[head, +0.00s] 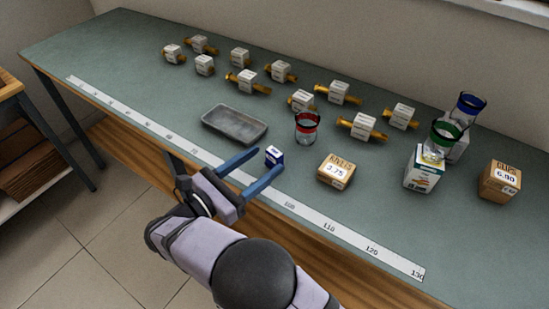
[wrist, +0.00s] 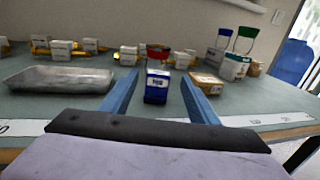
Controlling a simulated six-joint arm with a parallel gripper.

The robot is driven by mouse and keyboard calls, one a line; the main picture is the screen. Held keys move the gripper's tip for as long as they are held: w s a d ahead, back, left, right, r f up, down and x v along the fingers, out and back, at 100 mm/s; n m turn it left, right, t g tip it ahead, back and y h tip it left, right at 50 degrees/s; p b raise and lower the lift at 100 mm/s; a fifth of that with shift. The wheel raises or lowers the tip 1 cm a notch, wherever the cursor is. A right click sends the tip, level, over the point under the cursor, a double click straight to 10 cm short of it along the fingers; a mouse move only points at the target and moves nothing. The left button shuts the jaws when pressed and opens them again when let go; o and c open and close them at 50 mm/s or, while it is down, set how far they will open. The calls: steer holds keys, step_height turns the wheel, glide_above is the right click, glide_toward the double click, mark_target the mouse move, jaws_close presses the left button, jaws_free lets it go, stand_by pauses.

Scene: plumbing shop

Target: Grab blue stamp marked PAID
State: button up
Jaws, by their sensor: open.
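A small blue block with a white upper part, probably the stamp (head: 274,156), stands on the green bench top near the ruler strip; its marking is too small to read in the head view. In the wrist view the blue stamp (wrist: 157,88) stands upright ahead, between the lines of my two blue fingers, with a pale label on its face. My gripper (head: 262,166) is open, its fingers pointing toward the stamp from the front edge of the bench. Nothing is held in it. In the wrist view my gripper (wrist: 160,90) frames the stamp; contact cannot be told.
A grey tray (head: 234,125) lies left of the stamp, a red-rimmed jar (head: 306,128) behind it, and a cardboard box marked 3.75 (head: 336,171) to its right. A white box (head: 423,170), jars and labelled brass fittings stand further off. The ruler strip (head: 300,210) runs along the front.

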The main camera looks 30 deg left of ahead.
mark_target(271, 156)
steer(key=shift+f+p+x, duration=0.2)
steer(key=shift+p+x, duration=0.45)
steer(key=shift+x, duration=1.95)
steer(key=shift+a, duration=0.15)
steer(key=c, duration=1.1)
